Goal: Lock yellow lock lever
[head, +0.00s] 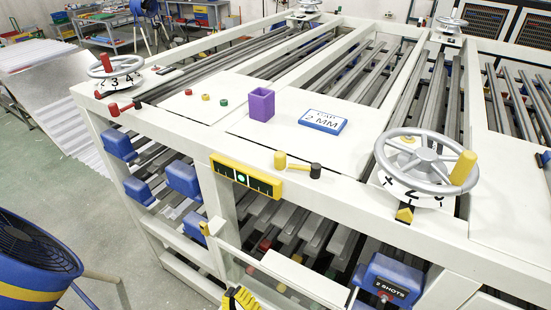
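The yellow lock lever (280,160) is on the front top beam of the white machine, right of centre. Its upright yellow knob stands at the left, and a short arm joins it to a dark knob (316,170) at the right. The lever lies roughly along the beam. I cannot tell from this view whether it is locked.
A large handwheel (425,157) with a yellow grip stands right of the lever. A yellow level gauge (245,177) is below left. A purple open box (262,104) and a "2 MM" block (323,121) sit behind. A red lever (114,109) is far left.

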